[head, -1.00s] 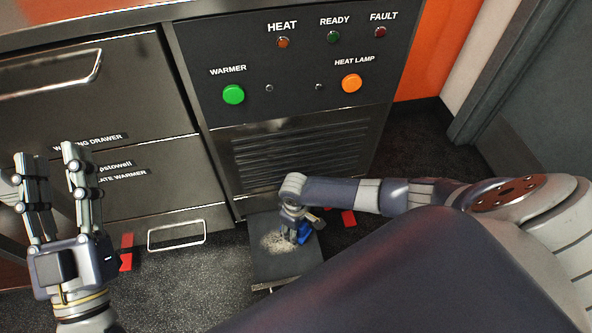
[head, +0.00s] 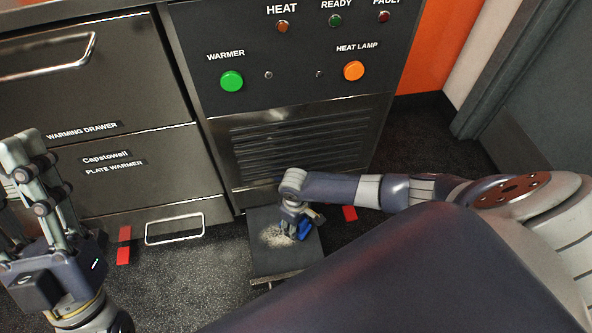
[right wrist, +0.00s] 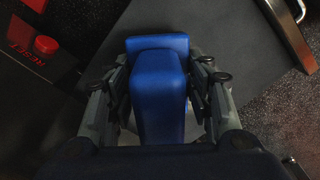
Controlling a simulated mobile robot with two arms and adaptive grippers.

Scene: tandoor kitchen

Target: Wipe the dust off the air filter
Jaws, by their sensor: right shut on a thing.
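The air filter (head: 262,262) is a dark flat panel at the foot of the cabinet, low over the floor. A pale patch of dust (head: 276,237) lies on its upper middle part. My right gripper (head: 298,225) is over the filter, shut on a blue wiping tool (head: 305,230), at the right edge of the dust. In the right wrist view the blue tool (right wrist: 160,85) sits between both fingers, above the grey panel (right wrist: 225,35). Whether it touches the panel is hard to tell. My left gripper (head: 22,165) is raised at the far left, fingers apart and empty.
A louvred grille (head: 300,145) is above the filter, under a panel with a green button (head: 232,81) and an orange button (head: 354,70). Warming drawers (head: 100,130) stand to the left, with a low wire handle (head: 174,229). Red marks (head: 124,245) are on the floor.

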